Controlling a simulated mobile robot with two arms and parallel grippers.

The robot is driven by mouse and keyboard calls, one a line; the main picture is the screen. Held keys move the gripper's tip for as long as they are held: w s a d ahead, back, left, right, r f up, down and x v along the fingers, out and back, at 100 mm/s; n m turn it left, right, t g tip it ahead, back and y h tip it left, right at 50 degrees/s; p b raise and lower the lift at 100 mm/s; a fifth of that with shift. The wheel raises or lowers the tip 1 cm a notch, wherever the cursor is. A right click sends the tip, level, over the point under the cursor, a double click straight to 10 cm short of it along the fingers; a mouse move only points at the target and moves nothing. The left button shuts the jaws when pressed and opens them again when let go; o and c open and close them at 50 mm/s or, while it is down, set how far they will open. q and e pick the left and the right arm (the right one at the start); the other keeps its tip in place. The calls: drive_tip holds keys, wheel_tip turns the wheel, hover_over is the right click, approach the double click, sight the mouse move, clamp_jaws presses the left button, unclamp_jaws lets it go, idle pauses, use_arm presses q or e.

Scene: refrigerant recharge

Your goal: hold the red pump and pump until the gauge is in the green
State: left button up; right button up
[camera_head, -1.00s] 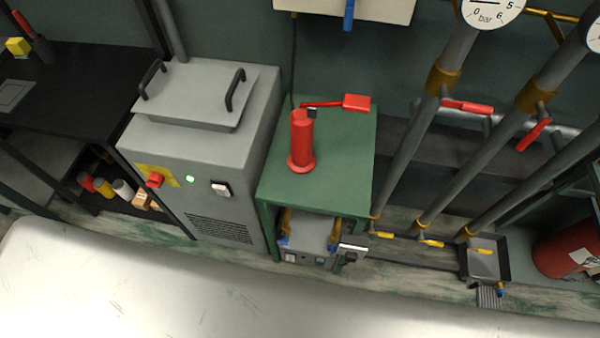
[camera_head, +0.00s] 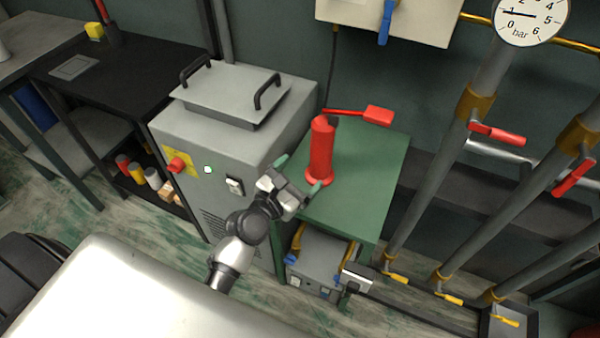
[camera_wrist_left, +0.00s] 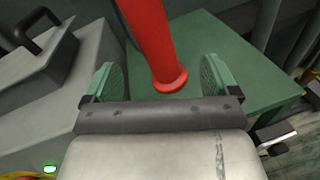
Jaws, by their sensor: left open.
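The red pump (camera_head: 321,150) stands upright on a green table (camera_head: 352,207), with its red lever handle (camera_head: 377,115) reaching out to the right from its top. My left gripper (camera_head: 300,173) is open and empty, just in front of and to the left of the pump body. In the left wrist view the green finger pads (camera_wrist_left: 158,80) stand apart, with the pump body (camera_wrist_left: 152,40) beyond and between them, not gripped. A round gauge (camera_head: 530,18) marked in bar is at the top right; its needle points left near 1. No green zone can be made out.
A grey cabinet (camera_head: 200,135) with a handled lid stands close left of the green table. Grey pipes with red valve levers (camera_head: 497,134) rise on the right. A grey box (camera_head: 322,262) sits under the table. A white surface fills the lower left.

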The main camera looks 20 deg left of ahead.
sight(316, 147)
use_arm(q)
drive_tip(key=w+n, duration=0.1)
drive_tip(key=w, duration=0.2)
drive_tip(key=w+d+r+n, duration=0.1)
drive_tip(key=w, duration=0.3)
drive_tip(key=w+n+t, duration=0.1)
drive_tip(key=w, duration=0.3)
drive_tip(key=shift+w+d+r+y, duration=0.15)
drive_tip(key=shift+d+y, duration=0.05)
drive_tip(key=shift+y, duration=0.2)
drive_tip(key=shift+c, duration=0.5)
drive_tip(key=c, duration=1.4)
